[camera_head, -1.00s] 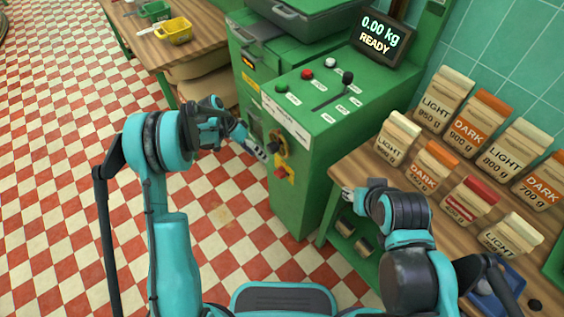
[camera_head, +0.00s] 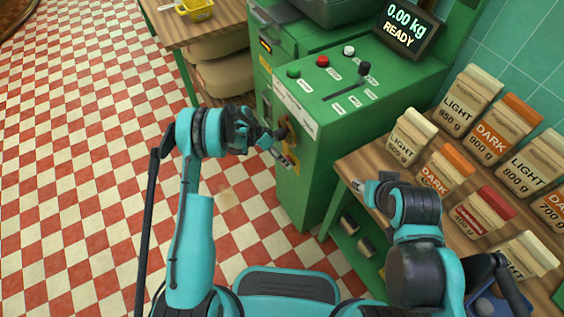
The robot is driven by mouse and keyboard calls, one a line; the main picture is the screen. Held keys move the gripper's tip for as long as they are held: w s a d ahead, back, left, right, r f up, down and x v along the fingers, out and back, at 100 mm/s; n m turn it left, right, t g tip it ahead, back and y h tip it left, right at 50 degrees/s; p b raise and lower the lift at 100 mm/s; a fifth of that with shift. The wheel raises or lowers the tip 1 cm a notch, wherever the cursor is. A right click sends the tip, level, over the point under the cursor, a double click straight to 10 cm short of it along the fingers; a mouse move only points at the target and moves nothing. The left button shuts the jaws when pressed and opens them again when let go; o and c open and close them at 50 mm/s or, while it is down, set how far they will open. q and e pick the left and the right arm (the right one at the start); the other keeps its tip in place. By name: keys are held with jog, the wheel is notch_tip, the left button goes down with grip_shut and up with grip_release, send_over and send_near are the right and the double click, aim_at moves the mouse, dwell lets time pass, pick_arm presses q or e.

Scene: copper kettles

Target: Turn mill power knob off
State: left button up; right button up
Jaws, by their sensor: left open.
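The mill is a green machine (camera_head: 318,150) with a sloped top panel. On its front face is a yellow plate (camera_head: 292,146) with a dark knob (camera_head: 284,131), partly covered by my gripper. My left gripper (camera_head: 270,137) is open, with its fingers right at the knob from the left. I cannot tell whether they touch it. My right gripper (camera_head: 357,186) is by the front edge of the wooden shelf, away from the mill's front. It is small and partly hidden by its own wrist, so its jaw state is unclear.
The top panel carries a green button (camera_head: 293,72), a red button (camera_head: 322,61), a white button (camera_head: 349,50) and a black lever (camera_head: 364,69). A display (camera_head: 404,27) reads 0.00 kg READY. Several labelled bags stand on the wooden shelf (camera_head: 385,165) at right. Checkered floor lies open at left.

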pick_arm(q)
jog(key=shift+d, duration=0.1)
jog(key=c, duration=1.2)
jog(key=shift+o, duration=0.2)
jog(key=shift+w+f+n+g+h, duration=0.2)
jog(key=shift+n+g+h, duration=0.1)
jog(key=shift+g+h, duration=0.4)
jog(key=shift+a+g+h, duration=0.2)
jog(key=shift+g+h, duration=0.4)
jog(key=shift+g, duration=0.2)
jog(key=o, duration=1.2)
jog(key=shift+c, duration=0.2)
